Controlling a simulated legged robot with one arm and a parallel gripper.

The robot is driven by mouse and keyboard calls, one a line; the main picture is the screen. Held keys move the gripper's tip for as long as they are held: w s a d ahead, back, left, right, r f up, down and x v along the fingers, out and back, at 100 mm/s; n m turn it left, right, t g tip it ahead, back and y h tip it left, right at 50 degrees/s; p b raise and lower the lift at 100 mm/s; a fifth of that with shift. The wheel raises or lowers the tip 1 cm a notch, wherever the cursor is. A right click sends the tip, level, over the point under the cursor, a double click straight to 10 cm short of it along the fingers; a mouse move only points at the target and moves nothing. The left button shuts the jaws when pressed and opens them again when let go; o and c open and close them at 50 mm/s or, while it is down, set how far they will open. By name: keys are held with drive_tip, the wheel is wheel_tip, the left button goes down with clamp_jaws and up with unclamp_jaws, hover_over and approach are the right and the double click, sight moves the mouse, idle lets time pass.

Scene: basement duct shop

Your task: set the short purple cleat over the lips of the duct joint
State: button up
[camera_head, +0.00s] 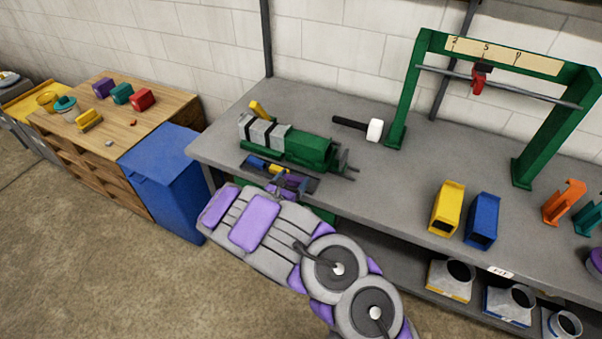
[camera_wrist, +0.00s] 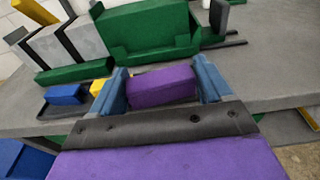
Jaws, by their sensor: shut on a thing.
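The short purple cleat (camera_wrist: 162,86) is between the two blue-grey fingers of my gripper (camera_wrist: 163,82) in the wrist view. The gripper is shut on it, at the bench's front edge. In the head view my gripper (camera_head: 284,187) is partly hidden by my arm. The duct joint is the pair of grey duct pieces (camera_head: 262,133) with dark bands, in a green holder (camera_head: 305,152). It also shows at the upper left of the wrist view (camera_wrist: 84,40), beyond the cleat and apart from it. The lips cannot be made out clearly.
A dark tray (camera_wrist: 52,112) with blue (camera_wrist: 66,94) and yellow pieces lies in front of the holder. A mallet (camera_head: 374,129) lies behind. A blue bin (camera_head: 160,165) is left.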

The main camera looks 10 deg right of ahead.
drive_tip(key=w+a+p+v, duration=0.1)
drive_tip(key=a+v, duration=0.1)
drive_tip(key=v, duration=0.7)
drive_tip(key=w+d+r+n+t+y, duration=0.1)
drive_tip(key=w+d+r, duration=0.15)
drive_tip(key=r, duration=0.55)
drive_tip(key=w+d+r+n+y, duration=0.1)
drive_tip(key=w+d+r, duration=0.15)
drive_tip(key=r, duration=0.55)
drive_tip(key=s+d+r+n+y, duration=0.1)
drive_tip(key=s+d+r, duration=0.1)
drive_tip(key=d+r, duration=0.1)
drive_tip(key=s+d+r+t+y, duration=0.1)
drive_tip(key=s+d+r, duration=0.2)
drive_tip(key=r, duration=0.3)
drive_tip(key=shift+n+y, duration=0.4)
